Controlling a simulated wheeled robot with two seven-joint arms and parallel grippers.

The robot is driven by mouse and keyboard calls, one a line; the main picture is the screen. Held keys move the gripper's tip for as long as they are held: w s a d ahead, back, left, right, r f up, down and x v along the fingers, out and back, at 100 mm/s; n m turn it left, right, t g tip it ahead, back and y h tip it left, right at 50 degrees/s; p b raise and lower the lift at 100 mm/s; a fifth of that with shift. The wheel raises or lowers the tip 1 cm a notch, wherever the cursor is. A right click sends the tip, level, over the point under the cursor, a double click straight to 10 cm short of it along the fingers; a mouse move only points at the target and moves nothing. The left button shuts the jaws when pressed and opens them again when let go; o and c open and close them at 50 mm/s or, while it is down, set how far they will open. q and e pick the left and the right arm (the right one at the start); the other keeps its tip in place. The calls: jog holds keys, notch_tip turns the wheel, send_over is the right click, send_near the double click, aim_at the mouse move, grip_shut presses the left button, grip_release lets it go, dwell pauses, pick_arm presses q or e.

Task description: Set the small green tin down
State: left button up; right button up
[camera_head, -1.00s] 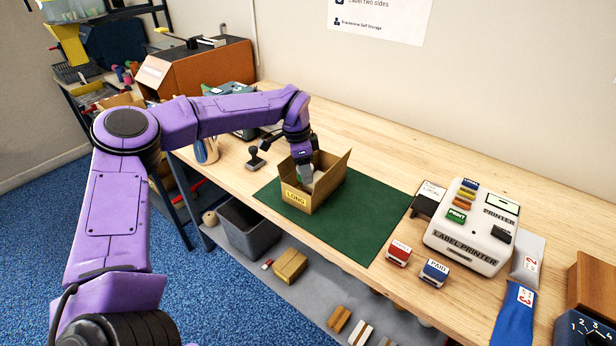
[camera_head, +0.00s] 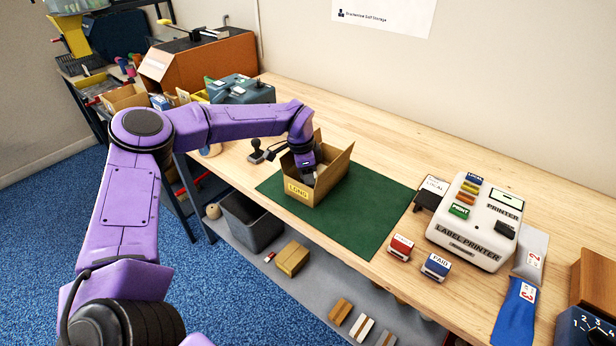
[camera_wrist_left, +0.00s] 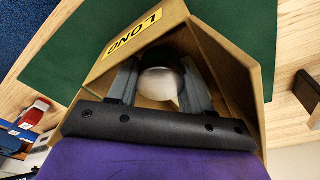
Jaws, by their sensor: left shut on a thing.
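An open carton marked LONG (camera_head: 297,189) stands on the green mat (camera_head: 375,215), its flaps up. My left gripper (camera_head: 309,177) reaches down into it from above. In the left wrist view the gripper (camera_wrist_left: 160,78) is shut on a round thing with a pale, shiny top, taken as the small green tin (camera_wrist_left: 160,84). The carton (camera_wrist_left: 233,66) also shows there. My right gripper is not in view.
A label printer (camera_head: 470,235), a red stamp (camera_head: 400,247) and a blue PAID stamp (camera_head: 436,266) stand right of the mat. A dark hand stamp (camera_head: 256,153) stands left of the carton. The mat's right part is clear. A grey bin (camera_head: 250,222) is below the bench.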

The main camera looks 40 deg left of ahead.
pick_arm(q)
jog(key=o, duration=0.8)
jog(key=shift+r+p, duration=0.25)
jog(key=shift+p, duration=0.15)
jog(key=shift+r+p, duration=0.65)
jog(key=shift+p, duration=0.1)
jog(key=r+b, duration=0.1)
jog(key=r, duration=0.2)
jog(key=a+r+b, duration=0.1)
jog(key=r, duration=0.3)
jog(key=s+r+b, duration=0.1)
jog(key=r, duration=0.3)
jog(key=shift+s+a+r, duration=0.1)
jog(key=shift+a+r, duration=0.05)
